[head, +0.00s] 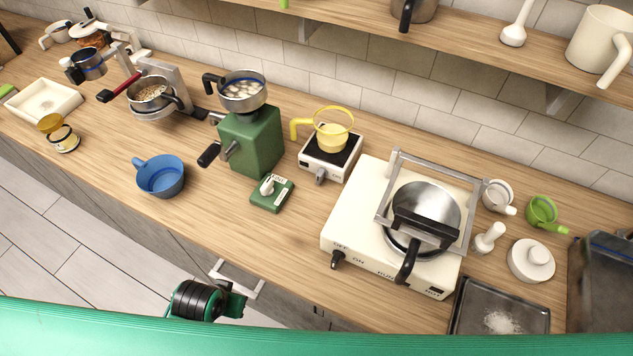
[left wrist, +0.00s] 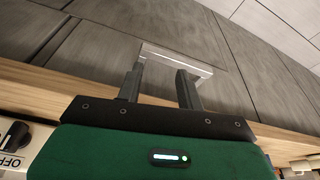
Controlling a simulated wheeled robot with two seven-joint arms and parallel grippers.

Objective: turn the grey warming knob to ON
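A small white warmer (head: 332,165) with a black top stands at the back middle of the counter, with a yellow pot (head: 331,138) on it. A grey knob (head: 320,174) is on its front face; its marks are too small to read. My left gripper (head: 238,285) is low at the counter's front edge, well in front of the warmer and apart from it. In the left wrist view its two dark fingers (left wrist: 158,88) are spread with nothing held between them. A pale drawer handle (left wrist: 178,58) shows beyond the fingertips. My right gripper is not in view.
A large white stove (head: 345,222) with a black knob (head: 337,259) and a pan (head: 426,208) stands right of the warmer. A green grinder (head: 257,142), a small green box (head: 281,197) and a blue pot (head: 161,176) are to its left. Counter in front of the warmer is clear.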

